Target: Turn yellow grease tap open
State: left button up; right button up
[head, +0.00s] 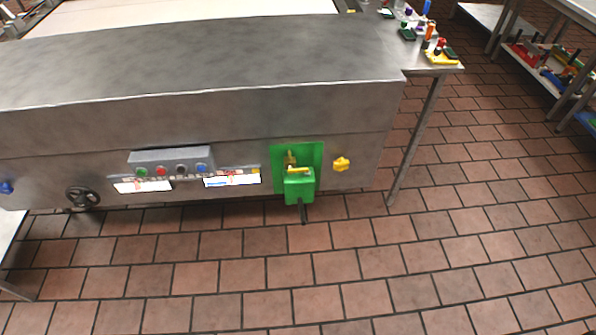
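A yellow knob-like tap (341,164) sticks out of the front of the long steel machine, right of a green panel. A yellow lever (299,170) with a brass-coloured fitting (290,157) above it sits at the green box (299,188) on that panel. I cannot tell from this view which of the two yellow parts is the grease tap, or whether either is open. Neither of my grippers is in view, and nothing touches the yellow parts.
The steel machine (200,65) fills the upper left. Its front carries a button box (170,160), a dark handwheel (82,197) and a blue knob (6,187). A side table (418,66) with bottles stands right. The tiled floor (330,280) in front is clear.

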aim_at(291, 170)
jog(key=i+l, duration=0.25)
jog(key=l, duration=0.15)
jog(key=i+l, duration=0.25)
jog(key=l, duration=0.15)
jog(key=i+l, duration=0.2)
jog(key=l, duration=0.25)
jog(key=i+j+u, duration=0.05)
